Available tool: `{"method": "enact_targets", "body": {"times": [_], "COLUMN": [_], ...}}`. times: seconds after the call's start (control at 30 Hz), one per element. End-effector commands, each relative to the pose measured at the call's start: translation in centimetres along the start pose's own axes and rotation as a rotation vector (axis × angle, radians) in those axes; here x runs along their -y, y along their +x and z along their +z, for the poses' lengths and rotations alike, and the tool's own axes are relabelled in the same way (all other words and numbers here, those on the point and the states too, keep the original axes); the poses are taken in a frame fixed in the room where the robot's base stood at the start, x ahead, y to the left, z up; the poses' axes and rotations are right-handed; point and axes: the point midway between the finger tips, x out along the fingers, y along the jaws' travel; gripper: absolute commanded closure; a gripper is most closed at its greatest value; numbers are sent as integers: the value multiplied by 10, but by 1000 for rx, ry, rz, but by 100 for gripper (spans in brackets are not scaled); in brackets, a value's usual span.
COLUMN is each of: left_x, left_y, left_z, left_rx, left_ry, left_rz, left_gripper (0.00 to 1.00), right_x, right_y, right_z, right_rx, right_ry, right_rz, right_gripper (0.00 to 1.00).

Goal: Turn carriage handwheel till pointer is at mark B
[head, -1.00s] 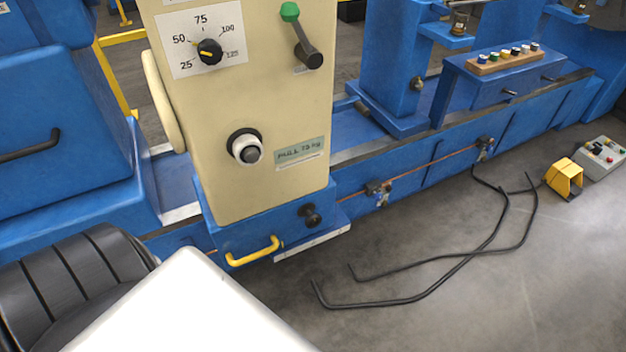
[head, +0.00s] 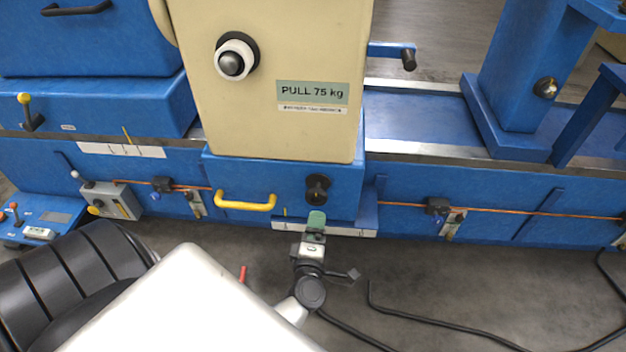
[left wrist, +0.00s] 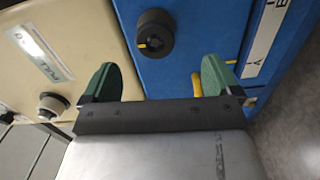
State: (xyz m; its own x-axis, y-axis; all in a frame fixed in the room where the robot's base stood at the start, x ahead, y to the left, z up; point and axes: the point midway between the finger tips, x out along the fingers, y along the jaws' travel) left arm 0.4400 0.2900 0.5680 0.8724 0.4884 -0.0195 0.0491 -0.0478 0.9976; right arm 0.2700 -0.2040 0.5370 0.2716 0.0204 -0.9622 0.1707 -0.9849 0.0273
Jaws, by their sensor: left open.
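The carriage handwheel, a small black knob (head: 317,188), sits on the blue carriage base (head: 240,178) below the cream panel. The left wrist view shows this knob (left wrist: 155,35) with a yellow line on its rim. My left gripper (head: 316,222) has green fingertips and is just below the knob in the head view. In the left wrist view its fingers (left wrist: 160,80) are spread and empty, with the knob ahead between them, apparently not touched. A white scale strip (head: 345,230) runs under the carriage, with a small yellow pointer (left wrist: 231,62) beside it. My right gripper is out of view.
A yellow handle (head: 245,202) sticks out left of the knob. A grey control box (head: 110,200) is at left. Black cables (head: 440,320) lie on the floor at right.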

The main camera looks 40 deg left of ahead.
Motion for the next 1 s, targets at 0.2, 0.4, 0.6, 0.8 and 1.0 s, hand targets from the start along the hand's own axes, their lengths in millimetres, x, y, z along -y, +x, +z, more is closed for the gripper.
{"method": "enact_targets", "body": {"times": [0.2,0.4,0.6,0.8,1.0], "left_x": [-7,-8,-7,-7,-8], "left_y": [8,28,52,76,92], "left_z": [-7,-8,-8,-9,-10], "left_rx": [-44,-43,-41,-41,-41], "left_ry": [-69,-66,-65,-65,-64], "left_rz": [21,21,20,20,18], "left_gripper": [8,8,8,8,8], "right_x": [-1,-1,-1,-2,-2], "right_y": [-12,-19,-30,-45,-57], "right_z": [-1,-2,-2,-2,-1], "right_rx": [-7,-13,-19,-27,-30], "right_ry": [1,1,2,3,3], "right_rz": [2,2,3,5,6], "right_gripper": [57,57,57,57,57]}}
